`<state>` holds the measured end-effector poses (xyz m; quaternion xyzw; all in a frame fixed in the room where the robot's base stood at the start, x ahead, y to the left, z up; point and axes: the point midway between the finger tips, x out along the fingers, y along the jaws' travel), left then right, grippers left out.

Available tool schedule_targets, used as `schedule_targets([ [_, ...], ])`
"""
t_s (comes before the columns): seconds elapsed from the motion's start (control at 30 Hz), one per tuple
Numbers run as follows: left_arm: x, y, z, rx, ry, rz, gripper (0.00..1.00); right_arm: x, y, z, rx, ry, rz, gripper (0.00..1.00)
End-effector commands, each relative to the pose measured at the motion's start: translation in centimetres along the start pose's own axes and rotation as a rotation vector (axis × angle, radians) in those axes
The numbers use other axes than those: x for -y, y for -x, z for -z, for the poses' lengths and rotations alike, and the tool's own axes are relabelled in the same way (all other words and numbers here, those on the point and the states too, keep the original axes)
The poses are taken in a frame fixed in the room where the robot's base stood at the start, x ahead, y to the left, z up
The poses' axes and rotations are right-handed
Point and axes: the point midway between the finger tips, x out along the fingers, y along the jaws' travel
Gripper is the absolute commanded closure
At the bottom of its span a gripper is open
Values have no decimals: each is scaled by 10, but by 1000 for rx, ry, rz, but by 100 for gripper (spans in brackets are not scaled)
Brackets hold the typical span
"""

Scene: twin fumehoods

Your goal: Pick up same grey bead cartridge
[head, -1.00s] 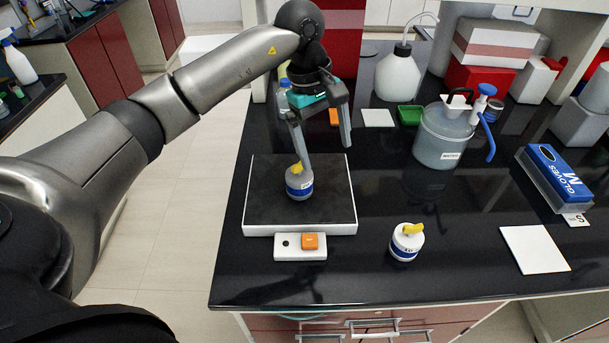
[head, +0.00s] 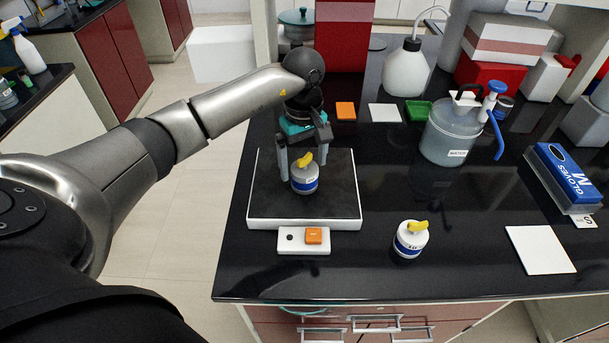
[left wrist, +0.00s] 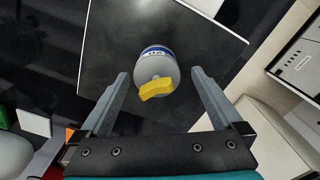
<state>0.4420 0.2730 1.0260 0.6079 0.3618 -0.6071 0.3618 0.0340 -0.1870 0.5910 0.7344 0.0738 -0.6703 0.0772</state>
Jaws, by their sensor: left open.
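A grey bead cartridge (head: 305,178) with a blue label band and yellow top stands upright on the black-topped, white-edged plate (head: 262,211). My left gripper (head: 304,172) is open, its fingers at either side of this cartridge. In the left wrist view the cartridge (left wrist: 157,76) lies between the open fingers (left wrist: 158,84), with gaps visible on both sides. A white cartridge (head: 411,240) with a blue label band and yellow top stands on the black bench to the right of the plate. My right gripper is not in view.
A small white box with an orange button (head: 314,236) sits before the plate. A water jug (head: 447,135), white bottle (head: 405,70), glove box (head: 563,178) and white square (head: 540,249) occupy the right side. The bench around the white cartridge is clear.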

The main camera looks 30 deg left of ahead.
Motion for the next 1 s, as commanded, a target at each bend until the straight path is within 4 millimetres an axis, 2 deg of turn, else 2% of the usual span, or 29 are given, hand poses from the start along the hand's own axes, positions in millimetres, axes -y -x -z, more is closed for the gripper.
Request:
schedule_targets([
  [0.23, -4, -37, 0, 4, 1, 3, 0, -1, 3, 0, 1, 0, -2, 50],
  [0.37, -4, -45, 1, 1, 1, 1, 0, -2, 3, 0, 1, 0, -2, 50],
  [0.57, -4, -45, 1, 1, 0, 0, 0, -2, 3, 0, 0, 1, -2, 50],
  [1.0, -4, -45, 1, 0, 0, 0, 48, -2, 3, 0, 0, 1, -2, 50],
])
